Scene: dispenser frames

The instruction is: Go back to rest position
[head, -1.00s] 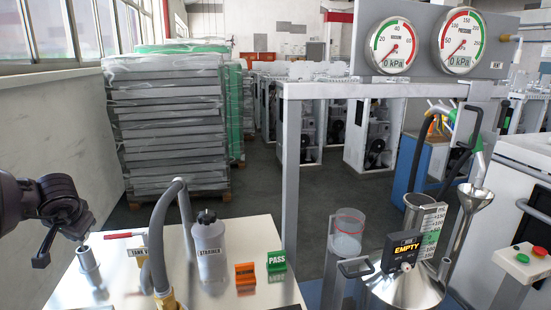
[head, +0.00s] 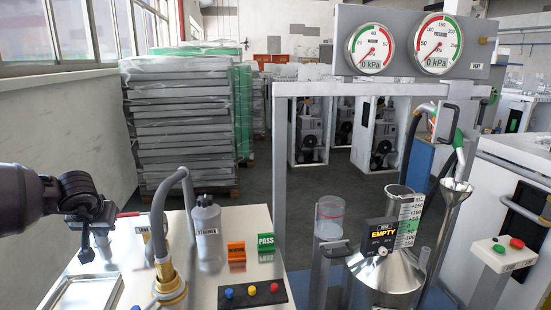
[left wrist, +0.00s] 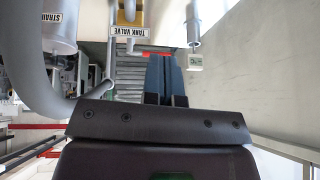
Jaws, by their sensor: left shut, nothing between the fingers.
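My left gripper (head: 84,254) hangs at the left of the head view, over the left part of the workbench (head: 205,285). Its fingers point down and are together, with nothing held. In the left wrist view the dark blue fingers (left wrist: 165,78) stand side by side, shut. A grey metal cylinder (head: 102,243) stands just behind the fingers in the head view, partly hidden by them; whether they touch cannot be told. My right gripper is in neither view.
The bench holds a grey hose (head: 159,225), the strainer bottle (head: 207,230), orange (head: 236,250) and green PASS (head: 266,243) blocks, and a button panel (head: 252,292). A gauge frame (head: 280,180) and metal funnel tank (head: 388,275) stand right. A metal tray (head: 85,298) lies front left.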

